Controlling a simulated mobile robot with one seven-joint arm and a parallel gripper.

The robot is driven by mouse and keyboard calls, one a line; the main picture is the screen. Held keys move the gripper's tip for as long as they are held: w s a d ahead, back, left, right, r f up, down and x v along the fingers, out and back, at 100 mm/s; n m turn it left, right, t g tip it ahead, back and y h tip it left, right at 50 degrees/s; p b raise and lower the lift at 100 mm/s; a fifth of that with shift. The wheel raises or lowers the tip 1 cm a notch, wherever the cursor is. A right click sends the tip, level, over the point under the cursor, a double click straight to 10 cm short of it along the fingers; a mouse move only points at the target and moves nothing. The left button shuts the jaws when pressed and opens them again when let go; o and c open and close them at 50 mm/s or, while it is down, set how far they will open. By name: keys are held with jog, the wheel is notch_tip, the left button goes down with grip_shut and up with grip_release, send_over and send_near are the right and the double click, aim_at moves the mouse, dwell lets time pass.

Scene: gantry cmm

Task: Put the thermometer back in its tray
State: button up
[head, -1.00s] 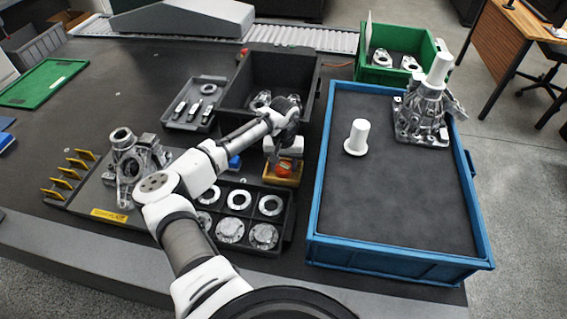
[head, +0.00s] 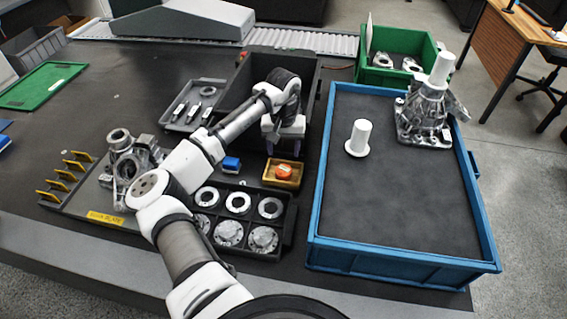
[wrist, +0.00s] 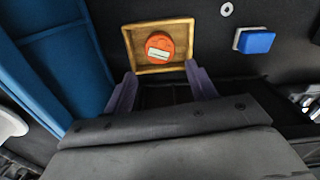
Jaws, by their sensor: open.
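The thermometer (head: 284,171) is a round orange device. It lies inside a small yellow-brown tray (head: 271,182) on the dark table. In the wrist view the thermometer (wrist: 159,46) shows a pale display, and the tray's wooden rim (wrist: 128,45) surrounds it. My gripper (head: 284,147) is open and empty, behind and above the tray in the head view. In the wrist view my gripper's fingertips (wrist: 159,80) are apart, just short of the tray's near edge, with nothing between them.
A blue block (head: 231,165) sits left of the tray. A black rack (head: 240,185) of metal rings and discs is in front. A large blue bin (head: 400,258) stands close on the right, and a deep black bin (head: 308,90) behind my gripper.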

jog(key=shift+r+b, duration=0.3)
jog(key=shift+r, duration=1.8)
